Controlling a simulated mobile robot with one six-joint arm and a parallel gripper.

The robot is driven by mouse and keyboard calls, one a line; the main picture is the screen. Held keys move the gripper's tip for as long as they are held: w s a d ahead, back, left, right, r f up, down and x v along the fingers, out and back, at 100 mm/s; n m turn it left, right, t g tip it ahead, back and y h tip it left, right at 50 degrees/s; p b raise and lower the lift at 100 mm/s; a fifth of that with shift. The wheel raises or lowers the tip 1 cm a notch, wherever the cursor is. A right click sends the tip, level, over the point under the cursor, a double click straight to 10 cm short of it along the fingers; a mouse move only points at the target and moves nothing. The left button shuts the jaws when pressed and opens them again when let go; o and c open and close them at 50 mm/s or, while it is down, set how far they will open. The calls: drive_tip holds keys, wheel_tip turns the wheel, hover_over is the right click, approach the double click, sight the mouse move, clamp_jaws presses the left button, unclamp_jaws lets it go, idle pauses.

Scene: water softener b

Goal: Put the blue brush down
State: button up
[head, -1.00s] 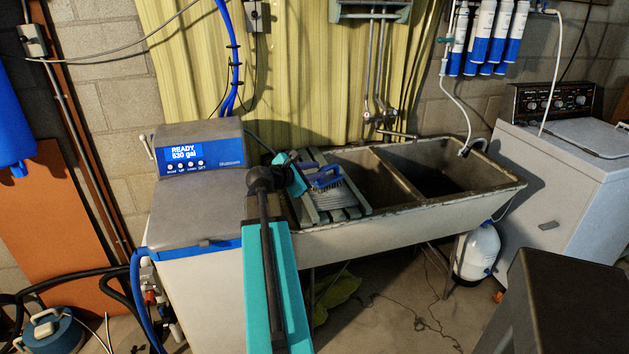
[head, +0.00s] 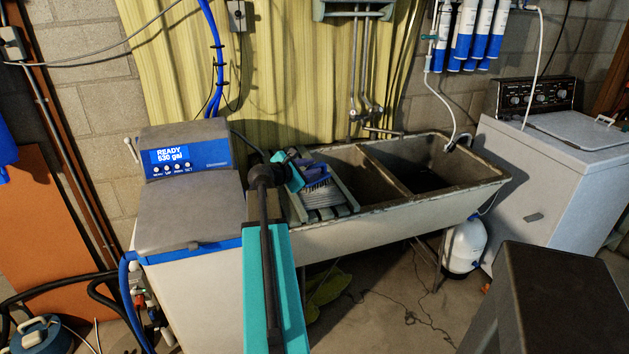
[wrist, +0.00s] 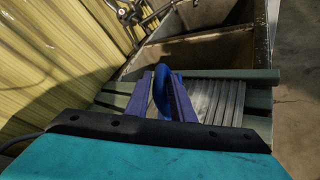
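The blue brush (head: 318,189) has pale bristles and a blue loop handle. It is at the slatted board laid across the left end of the sink. My gripper (head: 307,169) looks shut on this handle, with a finger close along each side. The brush sits low over the slats (head: 330,214); whether it touches them is not clear. Part of the handle is hidden by the fingers in the head view.
A double-basin sink (head: 400,222) extends right of the board, with open basins. A water softener (head: 188,215) stands left of my arm. A washer (head: 560,165) and a dark box-like surface (head: 560,285) are at the right.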

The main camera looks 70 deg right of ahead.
sight(324, 171)
drive_tip(key=shift+x, duration=1.35)
drive_tip(key=shift+p+x, duration=0.5)
drive_tip(key=shift+x, duration=2.25)
drive_tip(key=shift+s, duration=0.1)
clamp_jaws()
